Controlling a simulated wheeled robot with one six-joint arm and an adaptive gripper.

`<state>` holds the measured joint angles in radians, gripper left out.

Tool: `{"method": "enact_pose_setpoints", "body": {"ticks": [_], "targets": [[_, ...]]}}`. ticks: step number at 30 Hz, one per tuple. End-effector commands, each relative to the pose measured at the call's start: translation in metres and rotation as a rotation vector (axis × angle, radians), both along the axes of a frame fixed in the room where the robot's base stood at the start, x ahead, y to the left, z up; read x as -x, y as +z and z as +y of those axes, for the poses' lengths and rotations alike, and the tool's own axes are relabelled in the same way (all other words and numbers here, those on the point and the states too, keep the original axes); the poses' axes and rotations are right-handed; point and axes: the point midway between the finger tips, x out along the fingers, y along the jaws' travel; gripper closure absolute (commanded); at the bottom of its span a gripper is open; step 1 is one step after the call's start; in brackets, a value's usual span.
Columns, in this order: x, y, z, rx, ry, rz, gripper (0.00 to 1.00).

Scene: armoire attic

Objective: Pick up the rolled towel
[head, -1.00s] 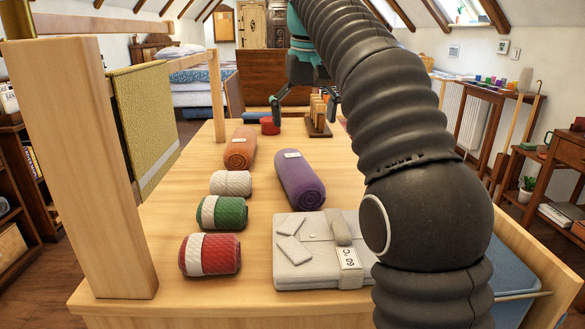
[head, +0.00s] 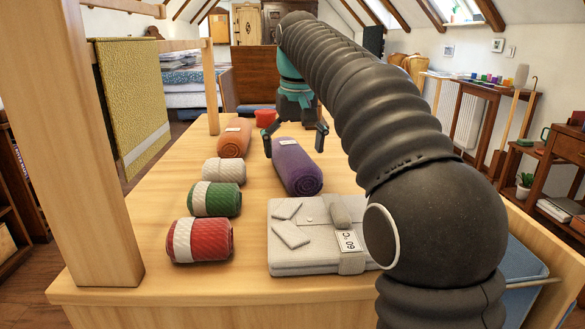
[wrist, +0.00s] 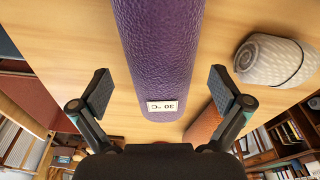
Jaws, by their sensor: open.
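A purple rolled towel (head: 297,172) lies lengthwise on the wooden table, with a white label on its far end. The wrist view shows the towel (wrist: 160,45) large, with the label reading 30 °C. My gripper (head: 295,143) is at the far end of the towel. In the wrist view its open fingers (wrist: 160,91) stand one on each side of the towel, with a gap on both sides. Nothing is held. I cannot tell how far the fingertips are above the table.
An orange roll (head: 235,138), a white roll (head: 224,171), a green-and-white roll (head: 215,199) and a red-and-white roll (head: 201,240) lie to the left. A folded grey stack (head: 300,262) lies in front. A wooden post (head: 75,150) and hanging yellow cloth (head: 132,100) stand left.

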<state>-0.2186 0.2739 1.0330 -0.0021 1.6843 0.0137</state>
Motion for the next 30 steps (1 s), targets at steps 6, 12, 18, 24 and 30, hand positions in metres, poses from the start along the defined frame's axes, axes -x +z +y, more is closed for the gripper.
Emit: {"method": "enact_pose_setpoints", "body": {"ticks": [6, 12, 18, 24, 30], "targets": [[-0.004, -0.030, 0.002, 0.000, -0.001, 0.001, 0.00], [-0.005, -0.030, 0.002, 0.000, -0.001, 0.000, 0.00], [-0.005, -0.030, 0.002, 0.000, -0.001, 0.000, 0.40], [-0.005, -0.030, 0.002, 0.000, -0.001, 0.000, 0.72], [-0.005, -0.030, 0.002, 0.000, -0.001, 0.000, 0.72]]}}
